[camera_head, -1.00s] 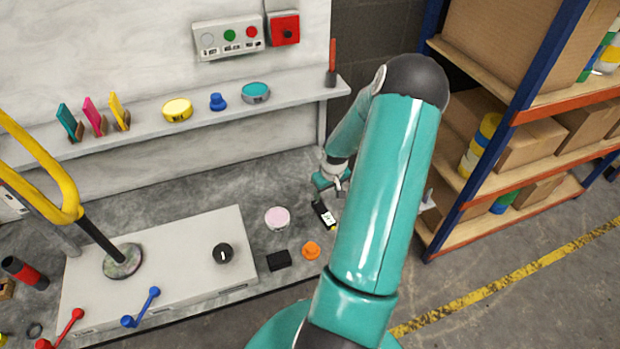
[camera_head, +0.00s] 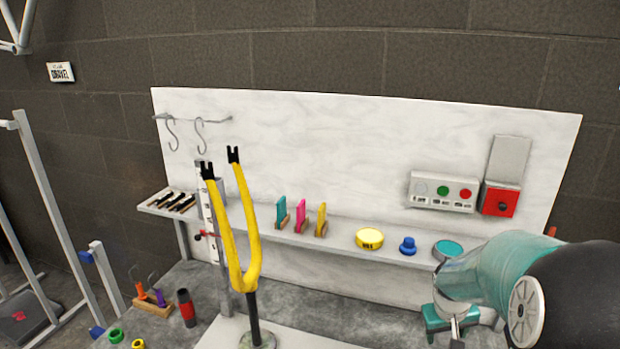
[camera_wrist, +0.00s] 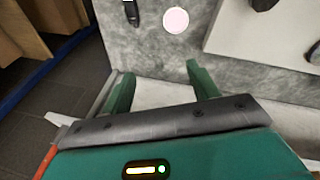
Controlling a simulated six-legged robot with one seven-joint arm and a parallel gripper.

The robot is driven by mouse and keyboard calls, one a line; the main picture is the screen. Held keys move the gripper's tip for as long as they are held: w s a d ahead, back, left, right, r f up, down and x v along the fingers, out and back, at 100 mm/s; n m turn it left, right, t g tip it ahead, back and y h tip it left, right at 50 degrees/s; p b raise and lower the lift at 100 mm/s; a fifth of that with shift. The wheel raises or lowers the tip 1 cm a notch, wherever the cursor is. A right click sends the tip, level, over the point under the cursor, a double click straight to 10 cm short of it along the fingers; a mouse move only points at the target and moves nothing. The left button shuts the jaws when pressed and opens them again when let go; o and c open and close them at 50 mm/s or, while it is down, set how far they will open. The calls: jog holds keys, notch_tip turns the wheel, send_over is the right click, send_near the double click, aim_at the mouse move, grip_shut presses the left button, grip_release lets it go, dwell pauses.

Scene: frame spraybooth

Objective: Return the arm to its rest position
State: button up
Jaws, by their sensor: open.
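My teal arm (camera_head: 490,270) enters the head view from the lower right, its dark elbow close to the camera. The hand end shows below the shelf's right part, with the fingertips out of sight there. In the wrist view my gripper (camera_wrist: 160,84) is open, its two green fingers wide apart with nothing held between them. Beyond the fingers are the grey bench top (camera_wrist: 150,50) and a pale pink round disc (camera_wrist: 176,20), apart from the fingers. A small black item (camera_wrist: 131,12) lies left of the disc.
The shelf (camera_head: 340,240) carries a yellow tin (camera_head: 369,238), a blue knob (camera_head: 408,246) and a teal tin (camera_head: 447,250), close to my arm. A yellow fork (camera_head: 247,265) stands upright at centre left. A white box (camera_wrist: 265,45) is on the bench; shelving (camera_wrist: 55,20) is left in the wrist view.

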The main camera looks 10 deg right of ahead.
jog(key=s+a+r+n+t, duration=0.1)
jog(key=s+a+r+t, duration=0.15)
jog(key=a+r, duration=1.1)
jog(key=s+a+r+n+t+y, duration=0.1)
jog(key=s+a+r+y, duration=0.1)
jog(key=s+a, duration=0.7)
jog(key=a+r, duration=0.1)
jog(key=a, duration=0.3)
jog(key=shift+y, duration=0.4)
jog(key=shift+s+t, duration=0.1)
jog(key=shift+t, duration=0.15)
